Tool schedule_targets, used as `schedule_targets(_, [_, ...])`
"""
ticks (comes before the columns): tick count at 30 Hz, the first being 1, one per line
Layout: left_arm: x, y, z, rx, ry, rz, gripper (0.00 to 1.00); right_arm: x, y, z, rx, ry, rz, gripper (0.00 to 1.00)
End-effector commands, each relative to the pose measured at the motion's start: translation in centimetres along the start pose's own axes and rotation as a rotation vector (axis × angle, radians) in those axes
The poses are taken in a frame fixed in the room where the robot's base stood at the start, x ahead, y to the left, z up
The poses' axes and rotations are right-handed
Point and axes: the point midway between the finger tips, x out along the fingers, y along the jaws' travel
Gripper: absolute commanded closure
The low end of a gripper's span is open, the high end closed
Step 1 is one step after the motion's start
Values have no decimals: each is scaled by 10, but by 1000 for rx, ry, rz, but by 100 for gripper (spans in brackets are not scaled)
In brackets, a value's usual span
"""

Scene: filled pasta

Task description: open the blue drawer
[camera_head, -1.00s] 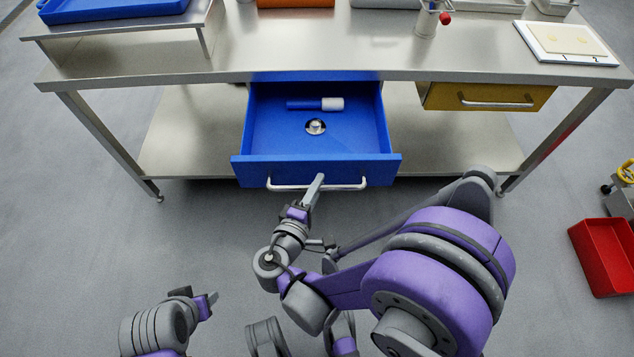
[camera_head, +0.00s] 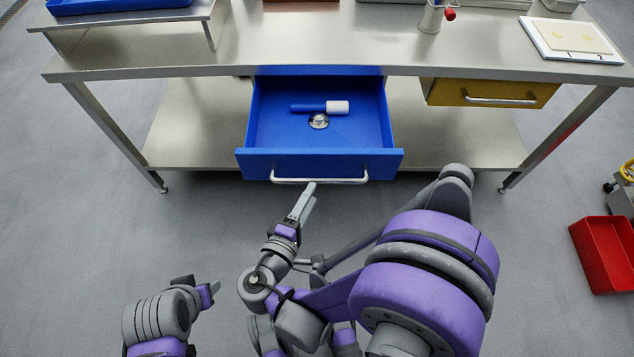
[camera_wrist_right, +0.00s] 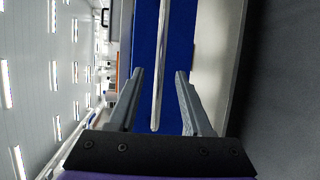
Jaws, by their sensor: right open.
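The blue drawer (camera_head: 320,163) stands pulled out under the steel table, its inside showing. It holds a blue-and-white cylindrical tool (camera_head: 320,107) and a small round metal object (camera_head: 319,121). The drawer's silver bar handle (camera_head: 320,180) runs across its front. My right gripper (camera_head: 308,190) is just in front of the handle, apart from it. In the right wrist view the open fingers (camera_wrist_right: 157,80) point at the blue front, with the handle (camera_wrist_right: 160,65) showing between and beyond them. My left gripper (camera_head: 209,291) is low at the left, away from the drawer; its jaw state is unclear.
A yellow drawer (camera_head: 487,94) is shut at the right under the table (camera_head: 370,60). A red bin (camera_head: 605,254) stands on the floor at far right. A lower shelf (camera_head: 190,135) runs behind the blue drawer. The floor before the drawer is otherwise clear.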

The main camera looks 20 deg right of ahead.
Motion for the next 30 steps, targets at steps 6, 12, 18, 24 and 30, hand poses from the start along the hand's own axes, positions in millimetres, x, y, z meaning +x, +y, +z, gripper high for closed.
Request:
schedule_targets(6, [-6,0,-2,0,2,0,50,-35,1,-1,0,3,0,50])
schedule_targets(12, [-7,0,-2,0,2,0,50,-44,0,0,0,-1,0,50])
schedule_targets(18, [-7,0,-2,0,2,0,50,-44,0,0,0,-1,0,50])
schedule_targets(24, [-7,0,-2,0,2,0,50,-44,0,0,0,-1,0,50])
schedule_targets(30, [-7,0,-2,0,2,0,50,-38,-1,4,0,-9,-25,50])
